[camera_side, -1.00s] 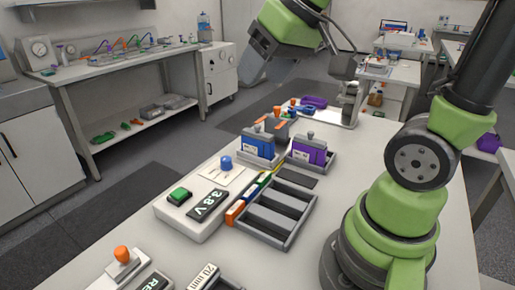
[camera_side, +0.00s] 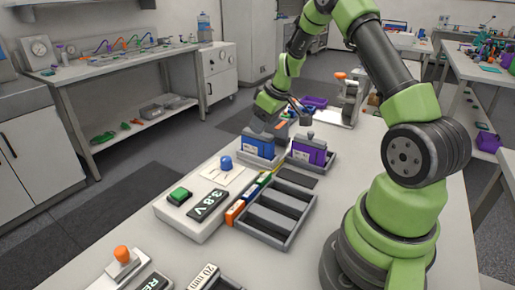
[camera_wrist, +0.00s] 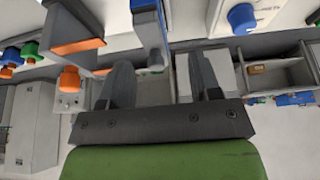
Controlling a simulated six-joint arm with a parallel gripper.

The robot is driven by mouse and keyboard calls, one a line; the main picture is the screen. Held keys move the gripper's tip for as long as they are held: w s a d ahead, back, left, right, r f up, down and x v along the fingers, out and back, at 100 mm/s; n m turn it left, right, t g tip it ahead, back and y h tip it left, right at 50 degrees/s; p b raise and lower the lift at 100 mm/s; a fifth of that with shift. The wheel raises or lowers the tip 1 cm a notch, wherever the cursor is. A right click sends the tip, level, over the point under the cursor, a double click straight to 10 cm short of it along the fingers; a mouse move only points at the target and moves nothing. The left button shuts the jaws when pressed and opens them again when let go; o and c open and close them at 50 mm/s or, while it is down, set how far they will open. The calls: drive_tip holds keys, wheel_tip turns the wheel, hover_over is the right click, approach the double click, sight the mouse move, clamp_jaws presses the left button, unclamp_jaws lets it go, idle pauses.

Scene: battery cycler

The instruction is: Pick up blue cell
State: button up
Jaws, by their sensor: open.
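The blue cell (camera_side: 257,146) stands upright in a grey holder near the middle of the bench, left of the purple cell. My gripper (camera_side: 269,124) is low, just behind the blue cell in the side view, and its fingertips are partly hidden there. In the wrist view my gripper (camera_wrist: 160,65) has its two dark fingers apart with nothing clamped between them. A blue-and-grey upright part, likely the blue cell (camera_wrist: 155,52), shows between and beyond the fingers. I cannot tell whether a finger touches it.
The purple cell (camera_side: 309,152) stands close by on the right. In front are an empty slotted grey tray (camera_side: 266,239) and a white tester (camera_side: 176,220) with a green button and a 3.8 V display. An orange-topped part (camera_wrist: 70,79) lies near the left finger.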

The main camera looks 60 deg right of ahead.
sight(258, 146)
drive_tip(key=shift+d+x, duration=0.2)
drive_tip(key=shift+x, duration=1.25)
drive_tip(key=shift+d+x, duration=0.15)
drive_tip(key=shift+x, duration=1.35)
drive_tip(key=shift+s, duration=0.1)
clamp_jaws()
